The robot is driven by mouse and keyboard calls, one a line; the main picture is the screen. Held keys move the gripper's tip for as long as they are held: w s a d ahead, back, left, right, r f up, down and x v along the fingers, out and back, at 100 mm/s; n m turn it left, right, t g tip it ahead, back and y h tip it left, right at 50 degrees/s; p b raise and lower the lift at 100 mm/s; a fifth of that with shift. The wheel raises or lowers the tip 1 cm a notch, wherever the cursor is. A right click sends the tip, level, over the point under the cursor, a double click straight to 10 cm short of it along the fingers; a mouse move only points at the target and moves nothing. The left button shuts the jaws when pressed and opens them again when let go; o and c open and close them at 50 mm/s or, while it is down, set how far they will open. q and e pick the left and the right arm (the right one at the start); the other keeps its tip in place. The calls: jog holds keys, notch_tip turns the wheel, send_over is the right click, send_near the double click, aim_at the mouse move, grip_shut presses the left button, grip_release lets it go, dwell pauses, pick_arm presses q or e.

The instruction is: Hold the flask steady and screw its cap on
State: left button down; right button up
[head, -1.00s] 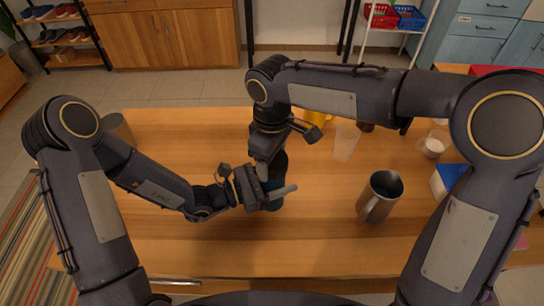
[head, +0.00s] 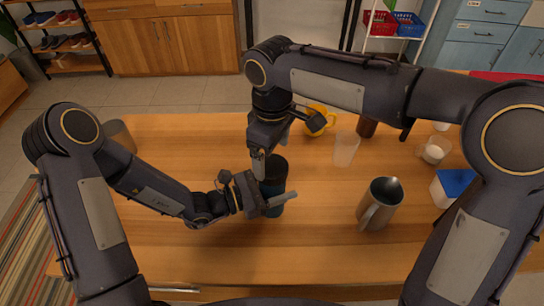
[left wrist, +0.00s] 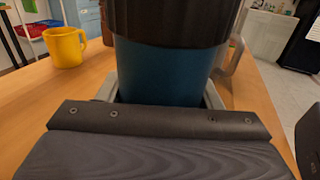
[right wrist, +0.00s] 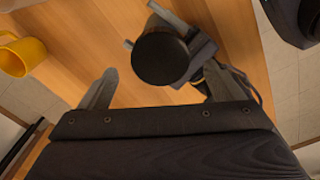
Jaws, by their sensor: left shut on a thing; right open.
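The flask (head: 273,190) has a blue body and stands upright near the middle of the table. My left gripper (head: 272,202) is shut around its blue body, which fills the left wrist view (left wrist: 165,75). The black cap (right wrist: 160,58) sits on top of the flask, and its lower part shows directly above the blue body in the left wrist view (left wrist: 165,22). I cannot tell how tight it is. My right gripper (right wrist: 160,88) is open and empty, its fingers apart from the cap. In the head view it is above and just behind the flask.
A metal pitcher (head: 379,204) stands right of the flask. A clear cup (head: 345,149), a yellow mug (head: 316,120) and a cup with white contents (head: 434,151) stand farther back. A blue-lidded box (head: 455,184) is at the right. The table's front left is clear.

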aim_at(272, 165)
jog(key=shift+c, duration=0.5)
jog(key=shift+s+a+m, duration=0.1)
jog(key=shift+m, duration=0.3)
jog(key=shift+r+m, duration=0.4)
jog(key=shift+m, duration=0.1)
jog(key=shift+r+m, duration=0.8)
jog(key=shift+r, duration=0.55)
jog(key=shift+f, duration=4.05)
